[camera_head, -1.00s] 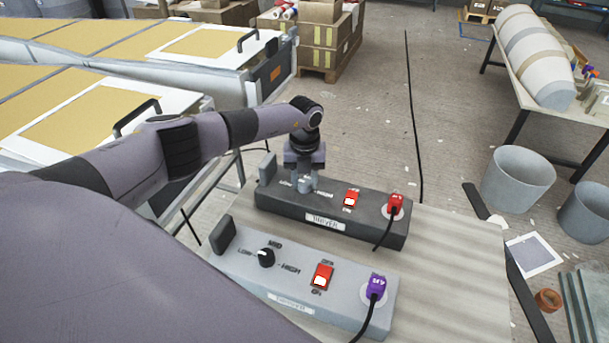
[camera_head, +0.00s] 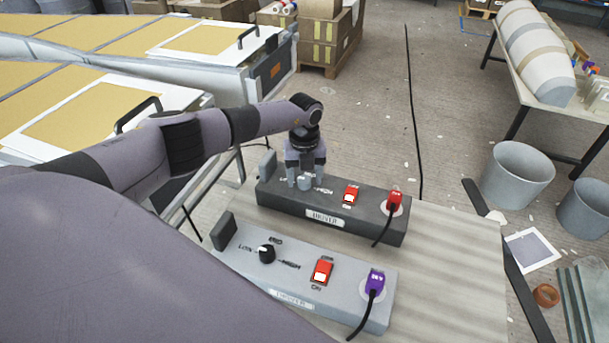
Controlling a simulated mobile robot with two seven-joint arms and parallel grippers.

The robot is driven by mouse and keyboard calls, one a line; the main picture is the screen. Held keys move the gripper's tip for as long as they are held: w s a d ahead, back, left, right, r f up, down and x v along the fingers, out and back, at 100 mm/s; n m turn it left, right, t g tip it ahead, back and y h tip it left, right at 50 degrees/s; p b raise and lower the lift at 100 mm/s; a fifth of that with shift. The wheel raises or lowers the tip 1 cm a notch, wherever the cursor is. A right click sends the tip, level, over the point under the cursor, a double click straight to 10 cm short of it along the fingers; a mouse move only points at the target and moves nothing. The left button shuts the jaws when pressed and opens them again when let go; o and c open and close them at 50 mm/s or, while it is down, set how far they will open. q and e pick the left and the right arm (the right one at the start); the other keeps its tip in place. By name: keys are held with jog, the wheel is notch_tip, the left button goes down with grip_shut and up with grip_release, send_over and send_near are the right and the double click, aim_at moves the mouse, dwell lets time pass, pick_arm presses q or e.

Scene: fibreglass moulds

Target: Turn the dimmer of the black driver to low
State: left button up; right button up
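The black driver (camera_head: 378,224) is a dark box at the back of the table, with a red rocker switch (camera_head: 350,195) and a red plug (camera_head: 394,199). Its dimmer knob (camera_head: 304,183) is grey and sits near its left end, with lettering partly hidden around it. My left gripper (camera_head: 305,184) points down over the knob, with one finger on each side of it. The fingers look apart; whether they touch the knob is unclear. My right gripper is not in view.
A grey driver (camera_head: 345,300) with a black dimmer knob (camera_head: 266,254), red switch and purple plug stands in front. The table (camera_head: 450,270) is clear to the right. Black cables run from both plugs. Grey bins (camera_head: 517,177) stand on the floor at right.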

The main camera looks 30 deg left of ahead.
aim_at(305, 179)
pick_arm(q)
jog(key=shift+r, duration=3.6)
